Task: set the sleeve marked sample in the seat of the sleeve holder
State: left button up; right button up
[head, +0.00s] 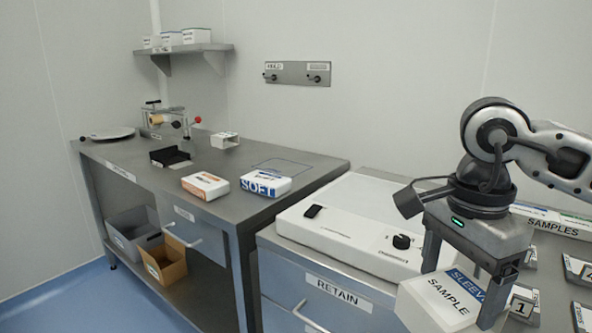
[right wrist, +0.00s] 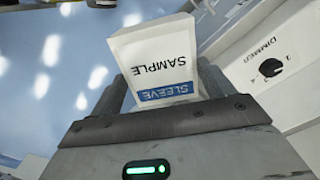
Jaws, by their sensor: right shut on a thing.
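The sleeve marked SAMPLE (head: 437,305) is a white box-shaped piece with a blue SLEEVE band. My right gripper (head: 463,282) is shut on it and holds it at the lower right of the head view, in front of the light box. In the right wrist view, the sleeve (right wrist: 158,62) sits between the two fingers, its printed face toward the camera. No seat labelled as the sleeve holder can be read. A small white holder with openings (head: 224,140) and a black tray (head: 170,157) stand on the left bench; I cannot tell if either is it. My left gripper is out of view.
A white light box with a knob (head: 350,222) lies on the RETAIN cabinet (head: 338,290). Two packs, one orange-marked (head: 205,185) and one marked SOFT (head: 265,184), lie on the steel bench (head: 225,165). Numbered pieces (head: 523,303) and a SAMPLES rack (head: 552,224) are at right.

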notch_tip(320, 180, down, 14)
jog(key=s+a+n, duration=0.1)
jog(key=n, duration=1.3)
jog(key=shift+s+n, duration=0.25)
jog(key=shift+n, duration=0.05)
jog(key=shift+a, duration=0.1)
